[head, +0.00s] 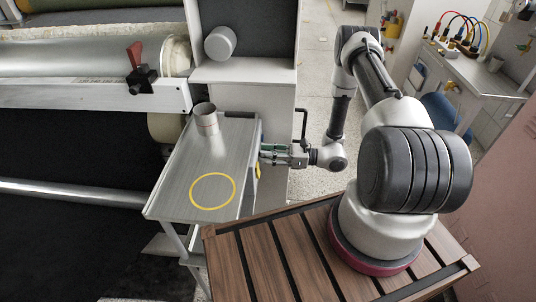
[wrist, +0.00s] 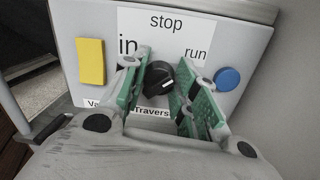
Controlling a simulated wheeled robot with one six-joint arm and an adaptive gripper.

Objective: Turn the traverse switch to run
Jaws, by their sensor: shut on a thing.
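The traverse switch is a black rotary knob (wrist: 158,78) on a light panel (wrist: 255,45). A white label (wrist: 165,40) around it reads "in" at left, "stop" at top and "run" at right. A lower label, partly hidden, reads "Travers". My gripper (wrist: 164,64) has its green-padded fingers on both sides of the knob and is shut on it. I cannot tell clearly which word the knob points to. In the head view, my gripper (head: 270,153) reaches the right side of the metal table; the knob is hidden there.
A yellow block (wrist: 91,61) is left of the knob and a blue round button (wrist: 227,79) is right of it. The metal table (head: 175,185) carries a metal cup (head: 205,119) and a yellow ring (head: 213,190). A large roller machine (head: 80,95) stands at left.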

